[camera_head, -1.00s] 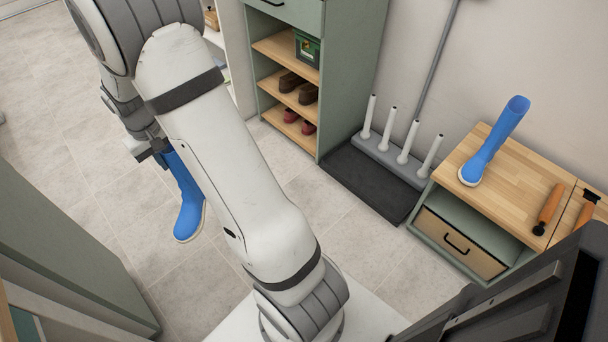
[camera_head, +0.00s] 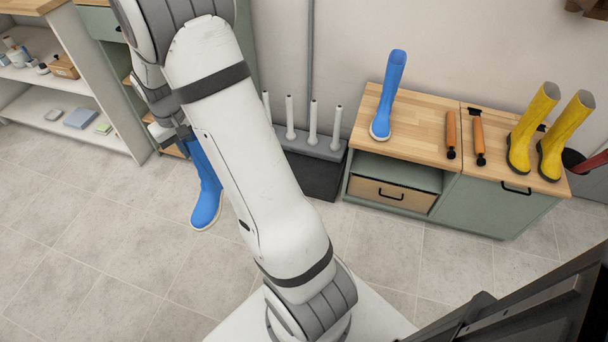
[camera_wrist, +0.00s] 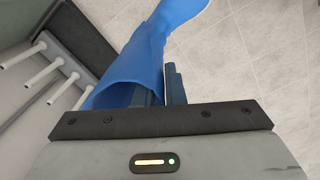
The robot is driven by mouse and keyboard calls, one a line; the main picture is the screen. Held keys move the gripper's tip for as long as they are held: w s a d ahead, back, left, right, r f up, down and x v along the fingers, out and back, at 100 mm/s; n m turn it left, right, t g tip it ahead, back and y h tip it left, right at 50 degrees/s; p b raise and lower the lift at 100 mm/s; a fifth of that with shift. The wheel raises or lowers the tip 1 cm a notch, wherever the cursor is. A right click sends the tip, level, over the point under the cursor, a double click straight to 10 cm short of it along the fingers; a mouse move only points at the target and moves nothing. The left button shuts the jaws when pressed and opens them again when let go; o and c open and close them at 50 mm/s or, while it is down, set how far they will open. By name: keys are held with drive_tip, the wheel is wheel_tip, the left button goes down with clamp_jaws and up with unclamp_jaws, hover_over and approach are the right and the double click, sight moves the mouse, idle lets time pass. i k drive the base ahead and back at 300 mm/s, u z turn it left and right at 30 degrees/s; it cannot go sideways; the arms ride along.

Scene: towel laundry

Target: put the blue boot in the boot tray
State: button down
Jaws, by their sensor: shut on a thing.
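My gripper (camera_head: 178,137) is shut on the top of a blue boot (camera_head: 206,188), which hangs sole down over the floor. In the wrist view the gripper's fingers (camera_wrist: 160,88) pinch the shaft wall of the blue boot (camera_wrist: 146,58). A second blue boot (camera_head: 388,98) stands upright on the wooden bench top. The dark boot tray (camera_head: 318,180) lies on the floor left of the bench, partly hidden by my arm. It also shows in the wrist view (camera_wrist: 84,36). The held boot is apart from it, to its left.
A grey rack with several white pegs (camera_head: 310,147) stands behind the tray. The bench (camera_head: 425,135) holds two orange-handled tools (camera_head: 465,137) and a pair of yellow boots (camera_head: 545,130). White shelves (camera_head: 70,105) stand at the left. The tiled floor in front is clear.

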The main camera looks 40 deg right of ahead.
sight(314, 180)
drive_tip(key=u, duration=0.3)
drive_tip(key=i, duration=0.15)
drive_tip(key=z, duration=2.2)
drive_tip(key=i, duration=1)
drive_tip(key=u, duration=0.35)
